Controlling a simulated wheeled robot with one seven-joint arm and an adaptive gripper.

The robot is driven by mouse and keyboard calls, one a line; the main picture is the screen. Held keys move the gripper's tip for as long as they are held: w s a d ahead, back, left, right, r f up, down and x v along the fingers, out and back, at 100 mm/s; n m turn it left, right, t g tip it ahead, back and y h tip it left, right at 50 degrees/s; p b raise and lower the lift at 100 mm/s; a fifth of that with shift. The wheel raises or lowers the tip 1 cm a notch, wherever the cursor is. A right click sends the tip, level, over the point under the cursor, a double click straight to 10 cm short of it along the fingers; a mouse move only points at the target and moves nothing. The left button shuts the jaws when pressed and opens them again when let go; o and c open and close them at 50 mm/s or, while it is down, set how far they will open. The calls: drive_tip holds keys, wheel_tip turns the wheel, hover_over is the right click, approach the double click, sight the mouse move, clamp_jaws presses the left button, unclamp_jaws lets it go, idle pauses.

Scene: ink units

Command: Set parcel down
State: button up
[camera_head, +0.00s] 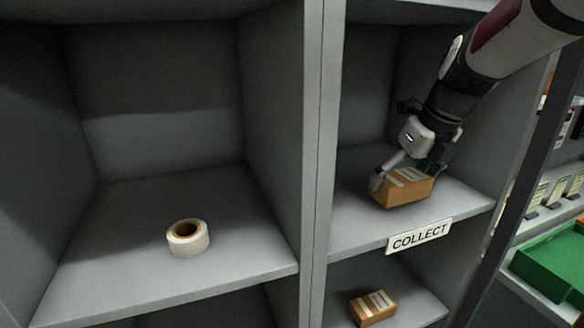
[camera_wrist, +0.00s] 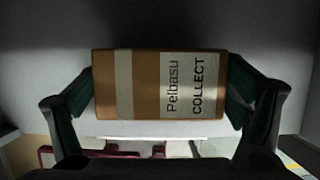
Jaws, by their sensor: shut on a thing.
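The parcel (camera_head: 408,192) is a small brown box with pale tape and a white label. In the head view it is in the right-hand cubby, at the shelf surface just behind the COLLECT sign. I cannot tell whether its underside fully touches the shelf. In the wrist view the parcel (camera_wrist: 145,85) lies level across the picture, its label reading "Pelbasu COLLECT". My gripper (camera_head: 404,172) is shut on the parcel, and in the wrist view one finger is at each end of it. The COLLECT sign (camera_head: 419,234) is on the shelf's front edge.
A roll of tape (camera_head: 187,238) stands in the left cubby, beyond the upright divider (camera_head: 318,150). Another brown box (camera_head: 373,307) sits on the shelf below. A green tray (camera_head: 552,262) is at the far right. Shelf room (camera_head: 350,205) is free left of the parcel.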

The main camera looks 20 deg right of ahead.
drive_tip(key=shift+f, duration=0.3)
drive_tip(key=o, duration=1.1)
drive_tip(key=shift+c, duration=0.2)
drive_tip(key=shift+r, duration=0.1)
drive_tip(key=shift+r, duration=0.35)
drive_tip(key=shift+s+r, duration=0.75)
drive_tip(key=s, duration=1.1)
drive_tip(key=s+a+f+n, duration=0.1)
drive_tip(key=a+n, duration=0.8)
drive_tip(key=n, duration=0.8)
drive_tip(key=s+a+f+n, duration=0.1)
drive_tip(key=a+n, duration=0.8)
drive_tip(key=n, duration=0.9)
drive_tip(key=shift+s+f+n+t+b, duration=0.3)
drive_tip(key=shift+s+f+t, duration=0.1)
drive_tip(key=shift+f, duration=0.15)
